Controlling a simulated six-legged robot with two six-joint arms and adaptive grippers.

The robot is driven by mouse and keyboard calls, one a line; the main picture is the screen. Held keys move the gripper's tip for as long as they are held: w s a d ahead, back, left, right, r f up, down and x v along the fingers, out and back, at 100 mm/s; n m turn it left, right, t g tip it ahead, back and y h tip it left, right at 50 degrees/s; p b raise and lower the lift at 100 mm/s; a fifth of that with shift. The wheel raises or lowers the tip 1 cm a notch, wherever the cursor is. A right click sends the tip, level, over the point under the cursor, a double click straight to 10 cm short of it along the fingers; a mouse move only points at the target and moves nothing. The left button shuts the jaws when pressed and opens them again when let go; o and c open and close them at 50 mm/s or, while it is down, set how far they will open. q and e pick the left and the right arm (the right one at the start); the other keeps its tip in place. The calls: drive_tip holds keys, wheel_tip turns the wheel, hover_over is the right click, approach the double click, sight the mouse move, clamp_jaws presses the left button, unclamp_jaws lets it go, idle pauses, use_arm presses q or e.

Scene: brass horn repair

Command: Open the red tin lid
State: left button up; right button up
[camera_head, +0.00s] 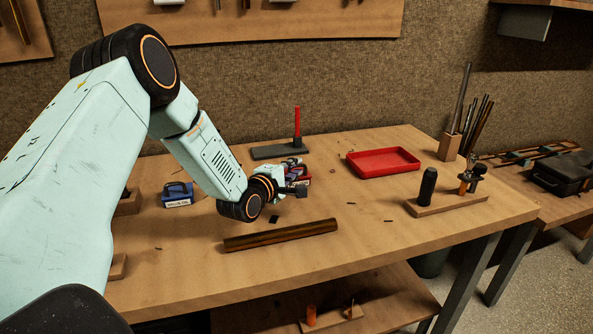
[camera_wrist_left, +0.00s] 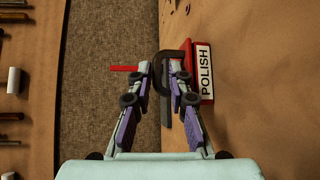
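The red tin (camera_head: 304,175) stands near the middle of the bench, partly hidden behind my left gripper (camera_head: 297,187). In the left wrist view the red tin (camera_wrist_left: 208,98) shows a white label reading POLISH and a dark loop handle (camera_wrist_left: 162,58). My left gripper (camera_wrist_left: 159,68) has its fingers apart, one on each side of the handle's bar. I cannot make out firm contact. My right gripper is in neither view.
A blue tin (camera_head: 178,195) with a handle stands left. A dark plate (camera_head: 280,152) with a red upright rod (camera_head: 297,121) lies behind the tin. A brown bar (camera_head: 280,235) lies in front. A red tray (camera_head: 383,162) and a wooden tool block (camera_head: 447,202) stand right.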

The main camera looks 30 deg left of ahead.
use_arm(q)
drive_tip(key=shift+w+d, duration=0.1)
drive_tip(key=shift+w, duration=0.35)
drive_tip(key=shift+w+r, duration=0.1)
drive_tip(key=shift+r, duration=0.1)
drive_tip(key=shift+w+f, duration=0.15)
drive_tip(key=shift+w, duration=0.05)
drive_tip(key=shift+s, duration=0.1)
clamp_jaws()
